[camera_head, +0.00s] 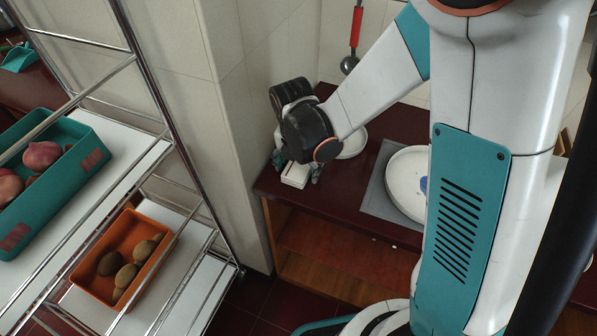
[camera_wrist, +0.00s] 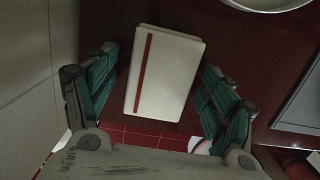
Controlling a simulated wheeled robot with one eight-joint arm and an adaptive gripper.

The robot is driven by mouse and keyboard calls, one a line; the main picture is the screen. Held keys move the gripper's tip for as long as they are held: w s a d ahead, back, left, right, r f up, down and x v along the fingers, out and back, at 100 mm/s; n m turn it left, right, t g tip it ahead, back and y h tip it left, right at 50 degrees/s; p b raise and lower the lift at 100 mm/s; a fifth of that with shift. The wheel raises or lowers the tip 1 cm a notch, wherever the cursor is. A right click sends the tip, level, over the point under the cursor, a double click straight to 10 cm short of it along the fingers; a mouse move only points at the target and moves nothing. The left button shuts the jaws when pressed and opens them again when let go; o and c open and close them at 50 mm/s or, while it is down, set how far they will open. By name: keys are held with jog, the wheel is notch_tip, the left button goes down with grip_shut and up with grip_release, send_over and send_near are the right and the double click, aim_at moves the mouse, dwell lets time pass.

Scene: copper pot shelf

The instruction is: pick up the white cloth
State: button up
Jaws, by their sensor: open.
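The white cloth (camera_wrist: 165,75) looks like a flat, folded rectangular block with a red stripe along its left side. It lies at the left end of the dark red counter (camera_head: 268,187). In the head view the cloth (camera_head: 295,177) shows just below my wrist, partly hidden by it. My gripper (camera_wrist: 160,62) is open, with one teal finger on each side of the cloth. A gap shows between each finger and the cloth. In the head view my gripper (camera_head: 297,167) points down at the counter's corner.
A tiled wall (camera_head: 240,130) stands close to the left of my gripper. A white plate (camera_head: 352,145) lies behind my forearm. A metal rack with a teal crate (camera_head: 88,150) and an orange crate (camera_head: 125,225) stands at left.

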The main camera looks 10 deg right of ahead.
aim_at(299, 167)
jog(key=shift+r, duration=0.1)
jog(key=shift+c, duration=0.3)
jog(key=c, duration=1.1)
notch_tip(299, 167, up, 20)
jog(key=p, duration=1.4)
jog(key=shift+o, duration=0.7)
